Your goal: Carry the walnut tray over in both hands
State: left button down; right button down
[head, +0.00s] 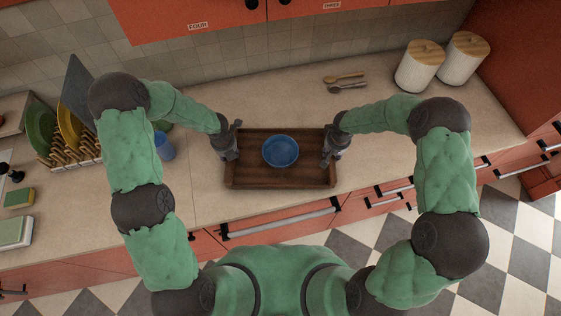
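The walnut tray (260,178) is a dark brown rectangle at the front of the pale counter, in the middle of the head view. A blue bowl (281,151) sits in it, near the centre. My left gripper (231,156) is at the tray's left end. My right gripper (328,157) is at its right end. Both point down at the short sides. The fingertips are small and partly hidden against the tray's ends, so I cannot tell whether either is closed on it.
Two white canisters (418,70) with wooden lids stand at the back right. Two spoons (345,79) lie behind the tray. A blue cup (165,147) and a dish rack (75,151) with plates are at left. The counter right of my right gripper is clear.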

pick_arm(q)
jog(key=shift+f+b, duration=0.65)
jog(key=shift+f, duration=0.05)
pick_arm(e)
jog(key=shift+f, duration=0.75)
pick_arm(q)
jog(key=c, duration=0.8)
grip_release()
jog(key=shift+r, duration=0.1)
pick_arm(e)
jog(key=c, duration=0.8)
grip_release()
jog(key=shift+r, duration=0.1)
pick_arm(q)
jog(key=r, duration=0.4)
jog(key=s+r, duration=0.1)
jog(key=r, duration=0.6)
jog(key=shift+s+r, duration=0.25)
jog(key=shift+r, duration=0.1)
pick_arm(e)
jog(key=r, duration=0.4)
jog(key=s+r, duration=0.1)
jog(key=r, duration=0.7)
jog(key=shift+s, duration=0.3)
pick_arm(q)
jog(key=shift+s, duration=0.1)
pick_arm(e)
jog(key=shift+f, duration=0.15)
